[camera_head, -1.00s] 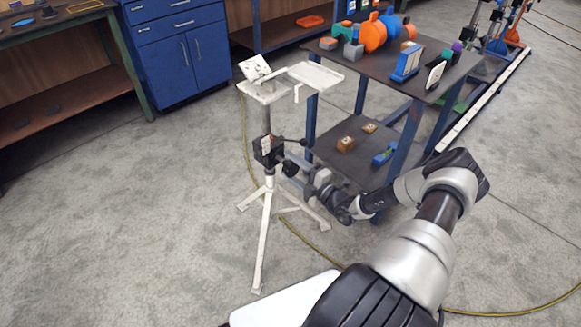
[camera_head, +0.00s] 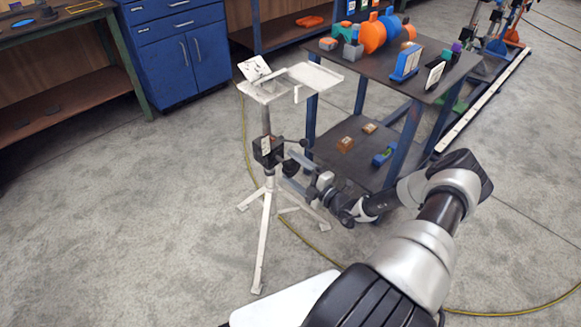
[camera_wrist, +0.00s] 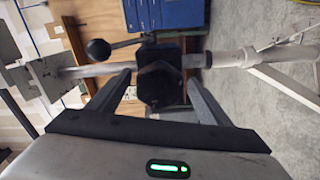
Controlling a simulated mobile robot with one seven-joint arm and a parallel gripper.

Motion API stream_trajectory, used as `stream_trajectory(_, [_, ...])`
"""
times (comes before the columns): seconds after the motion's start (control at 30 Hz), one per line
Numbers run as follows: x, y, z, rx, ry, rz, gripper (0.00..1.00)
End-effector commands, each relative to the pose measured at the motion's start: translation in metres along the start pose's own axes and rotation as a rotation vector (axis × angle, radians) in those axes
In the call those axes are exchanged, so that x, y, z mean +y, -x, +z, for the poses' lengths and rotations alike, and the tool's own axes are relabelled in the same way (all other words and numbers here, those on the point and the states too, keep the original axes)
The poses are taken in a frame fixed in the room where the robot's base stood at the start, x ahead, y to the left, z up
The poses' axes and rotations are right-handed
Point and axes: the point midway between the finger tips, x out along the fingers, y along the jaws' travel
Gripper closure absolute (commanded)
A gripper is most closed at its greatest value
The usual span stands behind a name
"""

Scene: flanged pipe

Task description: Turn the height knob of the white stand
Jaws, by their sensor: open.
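The white stand (camera_head: 264,228) is upright on its tripod legs left of the low cart in the head view. A black clamp block (camera_head: 267,150) sits on its post, with a ball-ended lever (camera_head: 304,142) pointing right. In the wrist view the dark height knob (camera_wrist: 158,88) faces me in the middle, and the ball of the lever (camera_wrist: 98,50) is to its upper left. My gripper (camera_wrist: 159,80) is open, with one finger on either side of the knob. I cannot tell whether the fingers touch it. In the head view my gripper (camera_head: 292,170) hides most of the knob.
A dark-topped cart (camera_head: 375,62) with blue legs stands right behind the stand, close to my arm. Its lower shelf (camera_head: 340,172) holds small blocks. The stand's tray (camera_head: 315,76) overhangs to the right. A yellow cable (camera_head: 300,237) lies on the floor. The floor at left is clear.

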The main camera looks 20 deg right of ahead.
Motion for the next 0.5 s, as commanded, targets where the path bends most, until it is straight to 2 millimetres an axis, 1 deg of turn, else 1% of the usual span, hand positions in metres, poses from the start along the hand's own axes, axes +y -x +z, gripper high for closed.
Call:
stream_trajectory(0.17, [0.003,0.038,0.001,-0.005,-0.001,0.000,0.28])
stream_trajectory(0.3, [0.003,0.073,0.001,-0.004,-0.001,-0.001,0.28])
stream_trajectory(0.5, [0.002,0.120,0.000,-0.003,-0.001,-0.001,0.28])
